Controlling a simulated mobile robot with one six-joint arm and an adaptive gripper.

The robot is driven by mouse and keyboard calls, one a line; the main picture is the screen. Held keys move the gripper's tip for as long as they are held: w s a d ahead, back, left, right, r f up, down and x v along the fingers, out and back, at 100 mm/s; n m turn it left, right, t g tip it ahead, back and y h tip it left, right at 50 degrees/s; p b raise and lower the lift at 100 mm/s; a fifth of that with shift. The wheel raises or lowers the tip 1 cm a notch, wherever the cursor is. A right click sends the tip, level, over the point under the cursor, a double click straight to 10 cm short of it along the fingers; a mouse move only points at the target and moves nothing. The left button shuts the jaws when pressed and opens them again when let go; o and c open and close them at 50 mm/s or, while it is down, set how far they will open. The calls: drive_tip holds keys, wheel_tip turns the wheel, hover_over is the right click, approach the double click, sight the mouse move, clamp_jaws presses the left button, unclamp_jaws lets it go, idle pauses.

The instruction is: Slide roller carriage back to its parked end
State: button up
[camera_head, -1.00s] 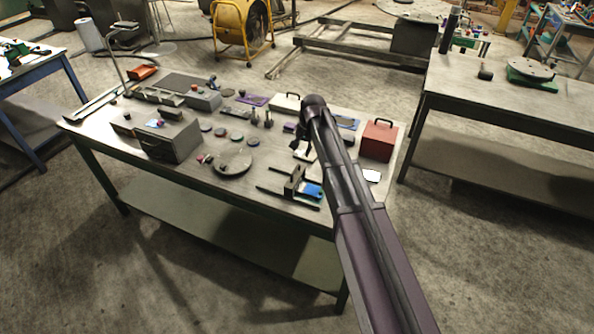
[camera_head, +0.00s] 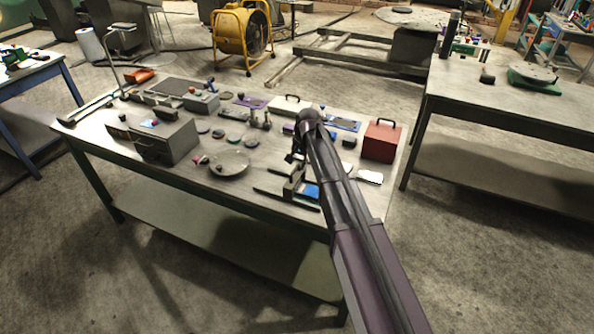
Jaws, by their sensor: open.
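A low fixture with two dark parallel rails (camera_head: 272,194) lies near the front right edge of the middle table. A grey upright block (camera_head: 292,187), which looks like the roller carriage, stands across the rails, with a blue patch (camera_head: 311,191) to its right. My arm reaches in from the lower right and covers the right part of this fixture. My gripper (camera_head: 297,157) hangs from the arm's end, just above and behind the block in the picture. It is small and dark, and it appears open and empty. I cannot tell how far it is from the block.
A round grey plate (camera_head: 229,164) lies left of the fixture, and a grey box (camera_head: 167,140) stands farther left. A red box (camera_head: 381,141) and a white card (camera_head: 369,177) are right of my arm. Small knobs and discs crowd the table's middle. Another table (camera_head: 520,105) stands at the right.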

drive_tip(key=shift+a+f+b, duration=0.2)
drive_tip(key=shift+f+b, duration=0.4)
drive_tip(key=shift+f, duration=0.25)
clamp_jaws()
